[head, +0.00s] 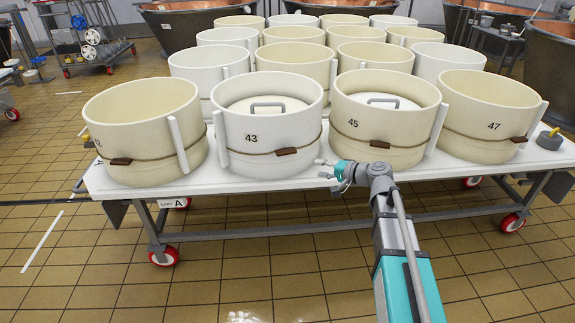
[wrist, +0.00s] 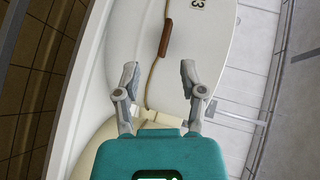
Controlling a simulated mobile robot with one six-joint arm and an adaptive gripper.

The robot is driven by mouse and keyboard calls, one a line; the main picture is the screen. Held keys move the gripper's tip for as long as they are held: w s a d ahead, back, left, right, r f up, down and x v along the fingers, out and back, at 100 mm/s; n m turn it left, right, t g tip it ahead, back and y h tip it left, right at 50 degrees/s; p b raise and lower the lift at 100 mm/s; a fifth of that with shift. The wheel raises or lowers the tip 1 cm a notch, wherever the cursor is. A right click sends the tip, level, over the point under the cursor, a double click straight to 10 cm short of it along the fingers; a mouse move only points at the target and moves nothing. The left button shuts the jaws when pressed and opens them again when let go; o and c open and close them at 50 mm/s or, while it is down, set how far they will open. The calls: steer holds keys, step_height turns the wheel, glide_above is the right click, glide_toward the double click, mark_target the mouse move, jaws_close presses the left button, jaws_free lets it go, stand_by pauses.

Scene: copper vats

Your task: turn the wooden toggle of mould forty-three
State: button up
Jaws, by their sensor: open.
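Mould forty-three (head: 240,115) is a white round mould in the front row with "43" on its wall; a lid with a grey handle (head: 268,105) sits inside. A cord rings its lower wall. The brown wooden toggle (head: 286,152) lies on that cord at the right front, nearly level. In the wrist view the toggle (wrist: 166,38) lies ahead of the fingertips, near the top, and the mould wall (wrist: 218,55) runs behind it. My gripper (head: 322,168) is open and empty, low and right of the toggle, apart from it. Both fingers (wrist: 159,76) show in the wrist view.
Cream mould forty-five (head: 400,130) stands close on the right, with its own toggle (head: 380,144). Upright white slats (head: 221,138) stand between moulds. The white cart top (head: 250,187) lies below, with a narrow free strip in front. Tiled floor is clear before the cart.

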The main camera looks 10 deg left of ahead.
mark_target(290, 154)
steer(key=w+f+m+t+y+b, duration=0.2)
steer(key=w+f+b, duration=0.1)
steer(key=b, duration=0.4)
steer(key=shift+w+a+f+m+t, duration=0.3)
steer(key=shift+w+a+t, duration=0.15)
steer(key=shift+w, duration=0.45)
steer(key=shift+r, duration=0.15)
steer(key=shift+x, duration=6.9)
jaws_close()
